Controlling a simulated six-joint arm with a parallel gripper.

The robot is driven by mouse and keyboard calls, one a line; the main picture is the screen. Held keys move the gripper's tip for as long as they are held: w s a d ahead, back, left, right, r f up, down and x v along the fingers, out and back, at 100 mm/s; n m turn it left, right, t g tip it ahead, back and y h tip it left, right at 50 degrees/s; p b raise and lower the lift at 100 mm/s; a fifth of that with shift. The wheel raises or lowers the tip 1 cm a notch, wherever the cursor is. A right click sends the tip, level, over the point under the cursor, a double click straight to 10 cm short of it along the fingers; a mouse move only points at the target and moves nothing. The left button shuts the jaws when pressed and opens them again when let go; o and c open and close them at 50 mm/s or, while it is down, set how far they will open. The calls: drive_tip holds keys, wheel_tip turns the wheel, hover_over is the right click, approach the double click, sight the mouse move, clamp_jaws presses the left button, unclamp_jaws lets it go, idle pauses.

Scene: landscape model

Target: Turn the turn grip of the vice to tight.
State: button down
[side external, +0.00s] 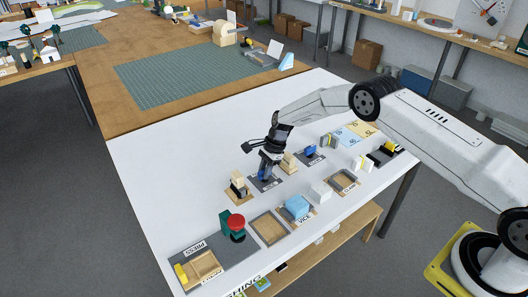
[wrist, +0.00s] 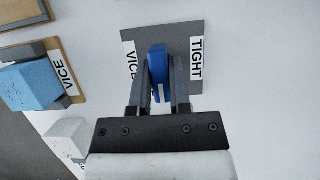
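The blue turn grip (wrist: 157,62) stands up from a dark grey plate (wrist: 218,60) in the wrist view. The plate has a "TIGHT" label (wrist: 196,58) at its right and a "VICE" label (wrist: 130,62) partly hidden at its left. The grip's long side runs roughly up and down the picture, between the labels. My gripper (wrist: 160,75) has one finger on each side of the grip, and both fingertips appear to touch it. In the side view my gripper (side external: 266,163) points down at the plate (side external: 275,183), hiding much of the grip.
A light blue block (side external: 297,205) sits on a wooden base labelled "VICE", with a white block (side external: 320,192) nearby. A small fixture (side external: 238,185) stands left of my gripper and another (side external: 288,162) right of it. A red button (side external: 236,222) is nearer the front. The white table's left part is clear.

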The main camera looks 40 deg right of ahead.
drive_tip(key=shift+n, duration=0.3)
drive_tip(key=n+g, duration=0.1)
drive_tip(key=n, duration=0.2)
drive_tip(key=shift+n+g, duration=0.4)
drive_tip(key=shift+n+g+h, duration=0.5)
drive_tip(key=shift+n+g, duration=0.1)
drive_tip(key=shift+n, duration=1.8)
drive_tip(key=c, duration=0.6)
unclamp_jaws()
drive_tip(key=shift+o, duration=0.2)
drive_tip(key=shift+r, duration=0.15)
